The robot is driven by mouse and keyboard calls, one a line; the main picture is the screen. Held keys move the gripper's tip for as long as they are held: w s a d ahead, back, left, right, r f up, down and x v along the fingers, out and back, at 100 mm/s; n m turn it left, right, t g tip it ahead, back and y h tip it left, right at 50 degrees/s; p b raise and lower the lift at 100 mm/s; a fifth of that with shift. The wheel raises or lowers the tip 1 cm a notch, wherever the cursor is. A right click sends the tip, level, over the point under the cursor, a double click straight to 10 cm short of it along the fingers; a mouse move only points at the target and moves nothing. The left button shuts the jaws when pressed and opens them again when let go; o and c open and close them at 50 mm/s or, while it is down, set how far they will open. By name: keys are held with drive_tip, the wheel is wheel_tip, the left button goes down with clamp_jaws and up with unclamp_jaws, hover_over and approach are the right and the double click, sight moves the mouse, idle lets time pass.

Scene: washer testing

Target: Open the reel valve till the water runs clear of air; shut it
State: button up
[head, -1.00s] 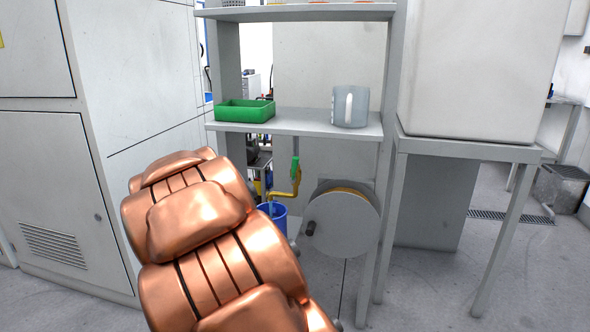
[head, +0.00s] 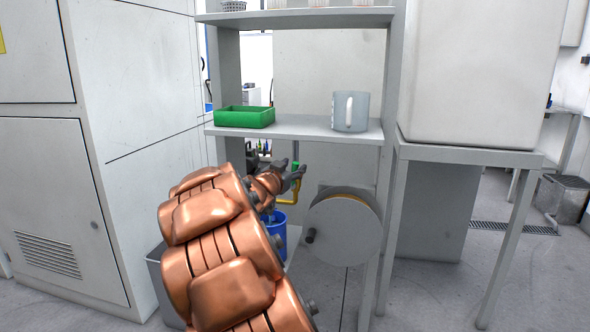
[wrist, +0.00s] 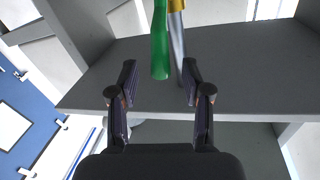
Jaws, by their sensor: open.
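The reel valve's green handle (head: 295,166) is partly hidden behind my gripper (head: 290,172) under the shelf in the head view. In the wrist view the green handle (wrist: 159,45) hangs between the lines of my two fingers, and its end is near the fingertips. My gripper (wrist: 160,72) is open, with nothing held. The round hose reel (head: 345,230) is right of my gripper. A blue bucket (head: 279,229) stands below; I cannot see any water clearly.
A shelf post (head: 376,200) stands right of the reel. A tall grey cabinet (head: 135,130) is at left.

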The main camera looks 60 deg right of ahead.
drive_tip(key=shift+w+d, duration=0.2)
drive_tip(key=shift+d, duration=0.9)
clamp_jaws()
